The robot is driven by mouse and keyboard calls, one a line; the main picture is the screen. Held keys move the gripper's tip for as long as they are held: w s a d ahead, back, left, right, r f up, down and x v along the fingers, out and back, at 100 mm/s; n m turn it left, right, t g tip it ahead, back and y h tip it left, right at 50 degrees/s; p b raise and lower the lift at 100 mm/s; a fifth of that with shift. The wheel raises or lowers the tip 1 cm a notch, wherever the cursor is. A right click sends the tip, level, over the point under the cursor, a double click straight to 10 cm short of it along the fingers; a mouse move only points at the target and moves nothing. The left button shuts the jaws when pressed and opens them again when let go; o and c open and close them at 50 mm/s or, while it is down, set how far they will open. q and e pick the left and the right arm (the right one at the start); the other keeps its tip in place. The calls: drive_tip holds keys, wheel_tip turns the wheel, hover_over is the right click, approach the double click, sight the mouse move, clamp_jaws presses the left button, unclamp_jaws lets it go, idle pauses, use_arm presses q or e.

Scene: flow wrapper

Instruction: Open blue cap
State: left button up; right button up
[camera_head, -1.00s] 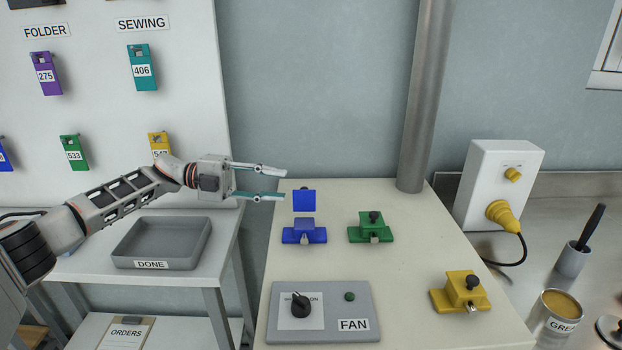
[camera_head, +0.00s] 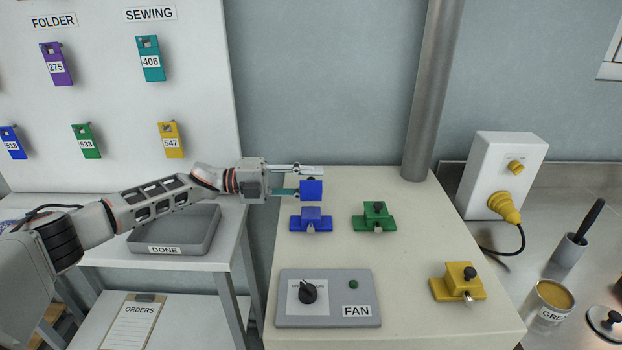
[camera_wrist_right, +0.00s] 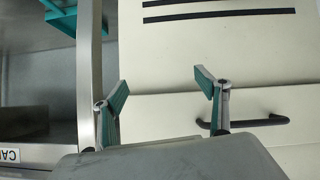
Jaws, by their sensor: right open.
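The blue cap (camera_head: 312,190) stands raised as an upright square flap above and behind its blue base (camera_head: 311,219), at the back left of the cream table. My left gripper (camera_head: 309,181) reaches in from the left at the cap. Its two fingers are spread apart, one behind the cap's top edge and one at its left side. The cap hides part of the lower fingertip, so I cannot tell whether they touch. My right gripper (camera_wrist_right: 163,92) shows in the right wrist view with its fingers apart and nothing between them, over a pale drawer front.
A green block (camera_head: 374,217) and a yellow block (camera_head: 458,283) with closed tops stand to the right. The FAN panel (camera_head: 328,298) lies in front. A grey DONE tray (camera_head: 180,237) is on the left table. A metal pole (camera_head: 425,100) rises behind.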

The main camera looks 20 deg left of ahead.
sight(311, 187)
use_arm(q)
clamp_jaws()
drive_tip(key=shift+w+f+n, duration=0.1)
drive_tip(key=shift+w+n, duration=0.05)
drive_tip(key=shift+n, duration=0.15)
drive_tip(key=n, duration=0.1)
drive_tip(key=w+n, duration=0.1)
drive_tip(key=shift+a+f+n, duration=0.1)
drive_tip(key=shift+f+n, duration=0.2)
drive_tip(key=n, duration=0.1)
drive_tip(key=f+n, duration=0.1)
drive_tip(key=shift+w+a+n, duration=0.15)
drive_tip(key=shift+w+n, duration=0.15)
drive_tip(key=shift+w+a+f+n, duration=0.1)
drive_tip(key=shift+f+n, duration=0.2)
drive_tip(key=shift+n, duration=0.55)
drive_tip(key=shift+w+d+f+n, duration=0.15)
drive_tip(key=shift+f+n, duration=0.15)
drive_tip(key=shift+n, duration=0.5)
drive_tip(key=shift+w+a+f+n, duration=0.15)
drive_tip(key=shift+f+n, duration=0.15)
drive_tip(key=shift+n, duration=0.55)
